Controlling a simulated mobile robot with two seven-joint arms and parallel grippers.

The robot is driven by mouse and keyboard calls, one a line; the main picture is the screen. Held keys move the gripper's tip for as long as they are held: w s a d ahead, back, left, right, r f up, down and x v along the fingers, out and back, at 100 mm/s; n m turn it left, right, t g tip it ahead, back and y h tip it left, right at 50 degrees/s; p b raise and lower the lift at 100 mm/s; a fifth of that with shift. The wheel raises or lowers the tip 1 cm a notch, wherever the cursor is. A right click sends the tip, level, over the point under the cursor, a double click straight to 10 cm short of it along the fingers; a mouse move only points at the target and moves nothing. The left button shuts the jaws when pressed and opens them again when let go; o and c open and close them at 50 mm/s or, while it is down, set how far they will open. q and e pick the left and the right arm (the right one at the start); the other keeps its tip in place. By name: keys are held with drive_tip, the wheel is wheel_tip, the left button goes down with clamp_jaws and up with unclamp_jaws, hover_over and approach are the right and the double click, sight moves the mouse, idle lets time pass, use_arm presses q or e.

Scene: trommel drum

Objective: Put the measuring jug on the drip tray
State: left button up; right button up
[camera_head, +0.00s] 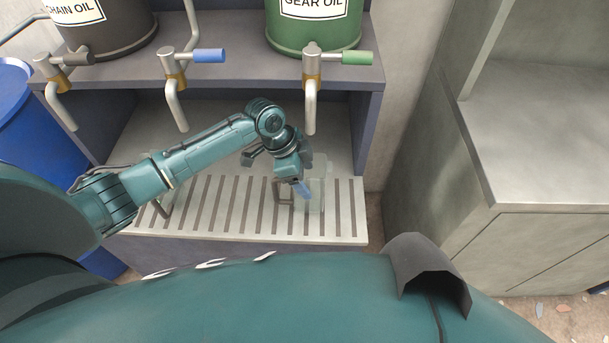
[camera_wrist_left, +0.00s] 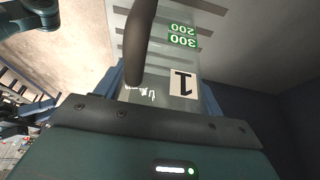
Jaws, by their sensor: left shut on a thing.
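The measuring jug (camera_head: 318,190) is clear, with a grey handle, and is hard to see against the slats. In the left wrist view the jug (camera_wrist_left: 158,65) shows green marks 200 and 300, a "1" label and a dark handle. My left gripper (camera_head: 302,188) is shut on the jug, partly covering it. The drip tray (camera_head: 235,225) is a pale slatted grate under the taps. The jug appears over the tray's right part; I cannot tell whether its base touches the slats. My right gripper is not in view.
A shelf above the tray holds the chain oil drum (camera_head: 108,30) and the green gear oil drum (camera_head: 312,25). Taps hang down, including the green-handled tap (camera_head: 312,85) above the jug. A blue barrel (camera_head: 30,125) stands left; a grey cabinet (camera_head: 530,140) stands right.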

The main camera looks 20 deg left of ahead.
use_arm(q)
drive_tip(key=shift+w+a+f, duration=0.1)
drive_tip(key=shift+w+f, duration=0.25)
drive_tip(key=shift+f, duration=0.35)
drive_tip(key=shift+f, duration=0.1)
drive_tip(key=o, duration=1.1)
drive_tip(key=shift+f, duration=0.1)
drive_tip(key=shift+c, duration=0.2)
drive_tip(key=v, duration=0.7)
drive_tip(key=shift+r, duration=0.4)
drive_tip(key=shift+s+a, duration=0.1)
